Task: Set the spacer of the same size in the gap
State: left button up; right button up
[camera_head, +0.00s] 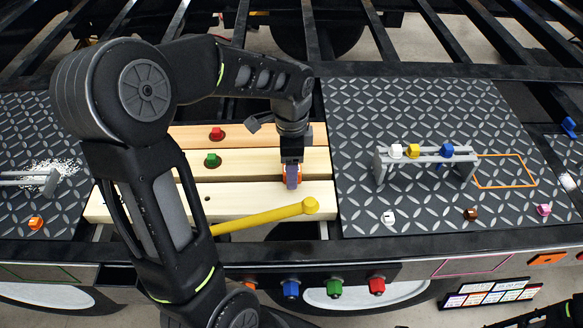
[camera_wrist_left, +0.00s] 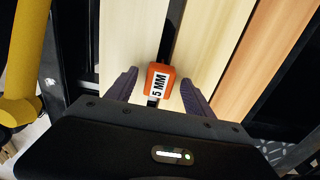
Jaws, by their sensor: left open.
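An orange spacer marked 5 MM (camera_wrist_left: 160,78) sits at the dark gap between two pale planks (camera_wrist_left: 220,45); in the head view the orange spacer (camera_head: 297,172) is partly hidden by my gripper. My left gripper (camera_head: 291,178) is over the planks. In the left wrist view its fingers (camera_wrist_left: 158,92) are open, one on each side of the spacer, with space between. A grey rack (camera_head: 428,163) holds white, yellow (camera_head: 413,151) and blue spacers.
A yellow bar (camera_head: 265,216) lies near the front plank. White (camera_head: 388,217), brown (camera_head: 470,213) and pink (camera_head: 544,209) pieces are on the right tread plate, beside an orange outline (camera_head: 505,157). Another orange piece (camera_head: 35,222) is on the left plate.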

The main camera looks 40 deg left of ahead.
pick_arm(q)
notch_tip(320, 180, up, 7)
jog(key=shift+r, duration=0.1)
dwell(1.1)
